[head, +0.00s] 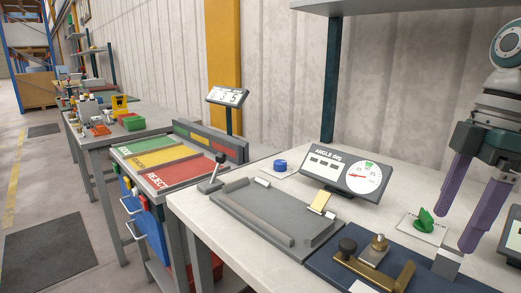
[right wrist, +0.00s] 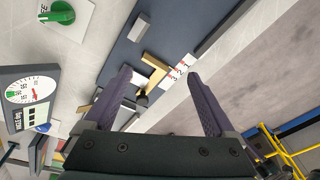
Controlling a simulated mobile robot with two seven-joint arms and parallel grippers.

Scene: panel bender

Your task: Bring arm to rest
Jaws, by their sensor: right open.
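My right gripper (head: 462,212) hangs at the right of the head view, with purple fingers pointing down and spread apart. It is open and nothing is between its fingers. It is above the right part of the workbench (head: 262,212), near a green knob (head: 424,220) on a white plate. In the right wrist view both fingers (right wrist: 165,92) stand apart over the bench, with the brass angle piece (right wrist: 153,72) visible beyond them. My left gripper is not in view.
The angle gauge display (head: 346,172) stands behind the grey bender plate (head: 270,222). A blue fixture plate (head: 322,262) carries a brass piece with knobs (head: 378,246). A blue cap (head: 280,165) sits at the back. The sorting trays (head: 178,172) are at the left.

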